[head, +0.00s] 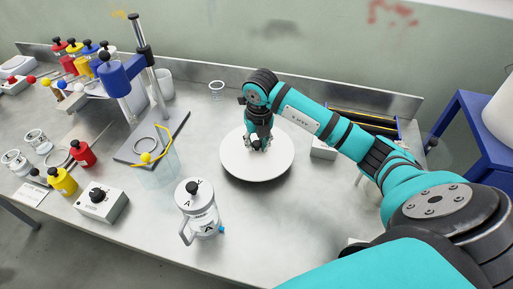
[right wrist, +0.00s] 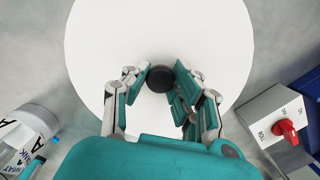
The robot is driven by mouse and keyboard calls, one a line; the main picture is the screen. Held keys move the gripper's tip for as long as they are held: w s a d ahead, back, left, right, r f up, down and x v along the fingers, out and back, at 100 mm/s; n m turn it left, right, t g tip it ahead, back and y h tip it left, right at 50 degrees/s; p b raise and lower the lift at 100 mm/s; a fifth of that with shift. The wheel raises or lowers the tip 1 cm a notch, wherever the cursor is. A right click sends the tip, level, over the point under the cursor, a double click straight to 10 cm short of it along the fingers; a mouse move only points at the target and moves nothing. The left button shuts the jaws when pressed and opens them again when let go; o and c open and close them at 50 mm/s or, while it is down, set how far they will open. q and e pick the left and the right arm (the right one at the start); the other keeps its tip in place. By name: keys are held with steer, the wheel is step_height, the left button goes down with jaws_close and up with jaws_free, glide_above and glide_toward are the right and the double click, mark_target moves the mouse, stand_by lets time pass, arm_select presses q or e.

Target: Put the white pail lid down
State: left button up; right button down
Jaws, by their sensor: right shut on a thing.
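The white pail lid (head: 235,163) is a flat round disc with a black knob, over the middle of the steel bench (head: 275,240). My left gripper is not in view.
A white jug (head: 201,215) stands at the lid's front left. A stand with a blue clamp (head: 118,78) is to the left. A grey box with a red knob (right wrist: 270,115) is to the right. A blue frame (head: 470,135) holds a white container (head: 500,115). Bench in front is clear.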

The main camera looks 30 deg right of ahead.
mark_target(257, 144)
step_height(257, 144, down, 3)
steer(key=shift+w+r, duration=0.1)
steer(key=shift+r, duration=0.1)
steer(key=shift+f, duration=0.3)
steer(key=c, duration=1.5)
jaws_free()
steer(key=shift+c, duration=0.2)
steer(key=o, duration=0.4)
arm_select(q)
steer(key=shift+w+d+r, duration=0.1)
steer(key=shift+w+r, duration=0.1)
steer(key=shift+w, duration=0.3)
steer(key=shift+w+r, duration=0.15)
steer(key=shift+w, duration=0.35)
arm_select(e)
steer(key=shift+o, duration=0.3)
steer(key=shift+r, duration=0.55)
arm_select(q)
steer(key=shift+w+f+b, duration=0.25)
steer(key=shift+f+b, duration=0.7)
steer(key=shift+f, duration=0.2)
arm_select(e)
step_height(257, 144, up, 11)
steer(key=s, duration=0.1)
steer(key=shift+s+a, duration=0.2)
steer(key=shift+s, duration=0.05)
steer(key=shift+f, duration=0.15)
